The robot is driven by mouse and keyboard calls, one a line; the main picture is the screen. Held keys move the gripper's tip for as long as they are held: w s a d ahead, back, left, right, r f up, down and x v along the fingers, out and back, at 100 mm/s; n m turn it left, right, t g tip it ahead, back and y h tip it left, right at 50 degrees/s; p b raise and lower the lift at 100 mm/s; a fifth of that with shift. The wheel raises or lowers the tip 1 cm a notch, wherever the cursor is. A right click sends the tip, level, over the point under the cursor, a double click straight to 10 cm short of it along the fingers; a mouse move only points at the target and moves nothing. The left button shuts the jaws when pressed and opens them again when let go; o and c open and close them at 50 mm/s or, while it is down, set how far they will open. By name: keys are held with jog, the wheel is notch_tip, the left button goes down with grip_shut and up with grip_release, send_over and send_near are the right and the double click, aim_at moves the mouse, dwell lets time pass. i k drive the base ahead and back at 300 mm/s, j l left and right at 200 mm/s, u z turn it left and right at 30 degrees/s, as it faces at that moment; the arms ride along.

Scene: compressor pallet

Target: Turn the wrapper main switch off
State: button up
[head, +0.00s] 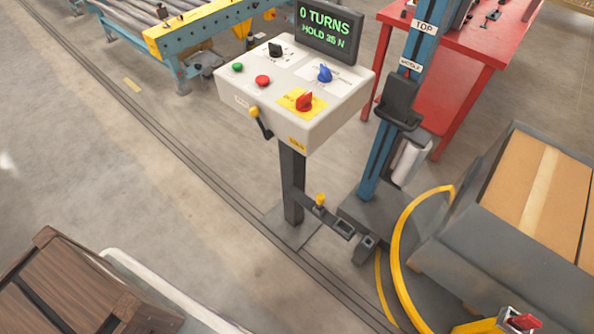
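The wrapper's control box (338,121) stands on a dark post in the middle of the head view. A red rotary switch (304,101) on a yellow plate sits at the front right of its sloping top and looks like the main switch. Its handle stands up from the plate; its on or off marking is too small to read. The display (328,28) is lit and reads "0 TURNS" and "HOLD 25 N". My gripper is not in view.
The blue mast (383,155) and yellow ring (396,245) stand right. Open floor (120,170) lies left.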

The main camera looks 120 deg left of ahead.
aim_at(303, 104)
jog(key=u, duration=3.5)
